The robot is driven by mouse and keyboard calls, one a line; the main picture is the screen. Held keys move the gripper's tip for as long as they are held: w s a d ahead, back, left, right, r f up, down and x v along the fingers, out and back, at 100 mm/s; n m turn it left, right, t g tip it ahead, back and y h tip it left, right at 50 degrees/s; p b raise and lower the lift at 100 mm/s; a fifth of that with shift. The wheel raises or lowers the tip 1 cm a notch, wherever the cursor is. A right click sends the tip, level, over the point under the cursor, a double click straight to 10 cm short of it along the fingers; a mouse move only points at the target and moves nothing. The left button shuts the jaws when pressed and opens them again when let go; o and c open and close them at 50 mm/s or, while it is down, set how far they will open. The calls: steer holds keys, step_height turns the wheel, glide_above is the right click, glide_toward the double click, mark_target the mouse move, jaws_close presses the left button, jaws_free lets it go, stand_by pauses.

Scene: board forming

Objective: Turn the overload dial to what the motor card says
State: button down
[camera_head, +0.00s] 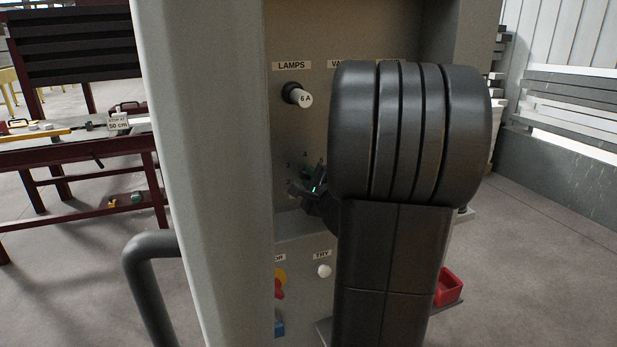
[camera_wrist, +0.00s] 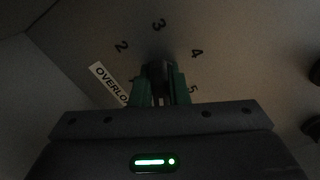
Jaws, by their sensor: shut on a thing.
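In the wrist view, the overload dial (camera_wrist: 158,70) is a small dark knob on a grey panel, with the numbers 2, 3, 4 and 5 around it. Part of the OVERLOAD label (camera_wrist: 108,84) shows at its left; the rest is behind my gripper. My gripper (camera_wrist: 160,88) has its green fingers shut on the dial, one on each side. The dial's pointer is too dark to read. In the head view, my gripper (camera_head: 313,190) is at the panel, partly behind my arm, and the dial is hidden there. I see no readable motor card.
Above on the panel (camera_head: 300,135) is a fuse marked 6 A (camera_head: 297,94) under a LAMPS label. Below are a white TRY button (camera_head: 324,271) and a red-yellow switch (camera_head: 280,283). The grey cabinet side stands close at the left. A red bin (camera_head: 448,288) is at the lower right.

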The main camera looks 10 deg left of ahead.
steer(key=shift+m, duration=0.8)
steer(key=c, duration=1.4)
jaws_free()
steer(key=b+v, duration=0.1)
steer(key=v, duration=1.2)
steer(key=shift+s+d, duration=0.25)
steer(key=shift+s, duration=0.05)
steer(key=shift+w, duration=0.1)
